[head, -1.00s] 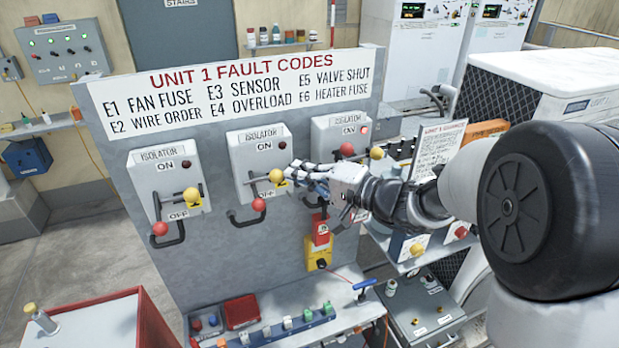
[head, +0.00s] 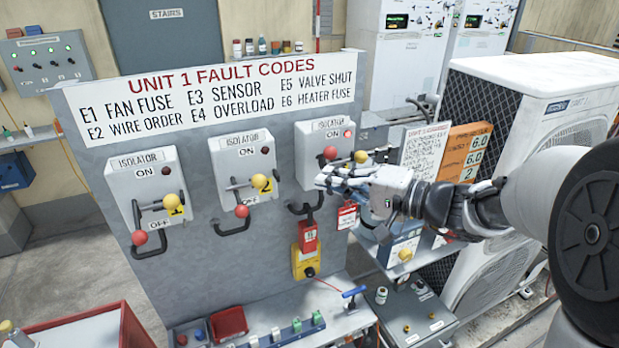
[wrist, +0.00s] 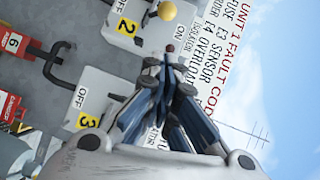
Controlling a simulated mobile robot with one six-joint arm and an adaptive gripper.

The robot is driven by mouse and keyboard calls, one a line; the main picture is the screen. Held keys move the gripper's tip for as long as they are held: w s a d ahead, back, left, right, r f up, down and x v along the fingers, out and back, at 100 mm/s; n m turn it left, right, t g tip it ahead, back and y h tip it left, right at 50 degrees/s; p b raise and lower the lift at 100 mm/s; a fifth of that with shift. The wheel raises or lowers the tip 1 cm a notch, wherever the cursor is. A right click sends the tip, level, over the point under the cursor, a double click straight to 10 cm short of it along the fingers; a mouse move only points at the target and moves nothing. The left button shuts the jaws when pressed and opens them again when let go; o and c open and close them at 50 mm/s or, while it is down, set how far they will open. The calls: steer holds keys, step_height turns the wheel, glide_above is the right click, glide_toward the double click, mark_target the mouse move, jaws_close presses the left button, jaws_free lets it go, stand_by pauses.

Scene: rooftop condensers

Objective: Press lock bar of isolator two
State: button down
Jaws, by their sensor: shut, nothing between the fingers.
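Isolator two (head: 241,160) is the middle grey-white box on the panel, with a dark lamp. Its yellow-ball bar (head: 260,181) sits beside the yellow 2 label, and its red-ball handle (head: 241,210) hangs low. In the wrist view the yellow ball (wrist: 167,10) and the 2 label (wrist: 126,27) show at the top. My gripper (head: 322,182) is shut and empty in front of the lower part of isolator three, right of isolator two and apart from its bar. The shut fingers (wrist: 167,72) hide much of isolator three in the wrist view.
Isolator three (head: 315,138) has a lit red lamp, with its red ball (head: 330,153) and yellow ball (head: 361,157) high. Isolator one (head: 140,185) is at left. A red tag (head: 348,215) and red padlock-like block (head: 307,236) hang below. A bench (head: 335,318) stands below the panel.

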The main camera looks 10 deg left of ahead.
steer(key=shift+v, duration=1.25)
steer(key=shift+w+d, duration=0.1)
steer(key=s+f+n+g+h+b, duration=0.1)
steer(key=s+f+g+h+b, duration=0.2)
steer(key=s+f, duration=0.45)
steer(key=s+f+n+g+h+b, duration=0.2)
steer(key=s+f+h+b, duration=0.15)
steer(key=s, duration=0.75)
steer(key=s+d+f+t+h+b, duration=0.1)
steer(key=s+d+f+h+b, duration=0.2)
steer(key=d, duration=0.4)
steer(key=s+d+f+t+h+b, duration=0.1)
steer(key=s+d+f+h+b, duration=0.3)
steer(key=d+f, duration=0.4)
steer(key=s+h, duration=0.1)
steer(key=s, duration=0.1)
steer(key=shift+s+t, duration=0.3)
steer(key=shift+t, duration=0.1)
